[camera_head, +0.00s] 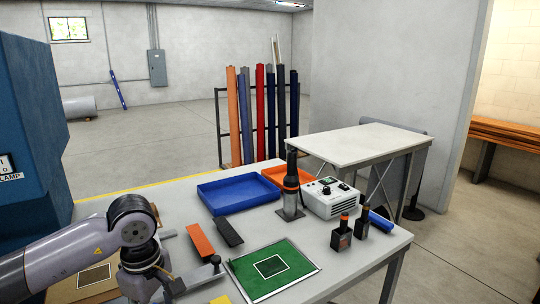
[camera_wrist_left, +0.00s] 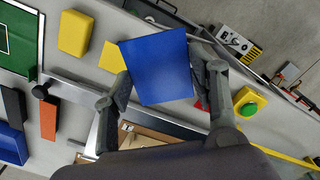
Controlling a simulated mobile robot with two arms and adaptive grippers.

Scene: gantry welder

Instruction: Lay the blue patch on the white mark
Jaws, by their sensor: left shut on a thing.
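The blue patch (camera_wrist_left: 156,68) is a flat blue square in the left wrist view. My left gripper (camera_wrist_left: 160,88) is shut on it, with one finger at each side edge. The patch is held above the table and is not visible in the head view. The white mark (camera_head: 271,266) is a white square outline on a green mat (camera_head: 244,284) at the front of the table. The mat also shows at the upper left of the left wrist view (camera_wrist_left: 28,50). My left arm comes in at the lower left of the head view. My right gripper is not in view.
An orange strip (camera_head: 201,241) and a black strip (camera_head: 229,233) lie behind the mat. A blue tray (camera_head: 238,203), a grey-white control unit (camera_head: 331,199) and dark tools stand farther back. A metal bar with a black knob (camera_head: 216,261) lies left of the mat. A yellow block (camera_wrist_left: 75,33) is nearby.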

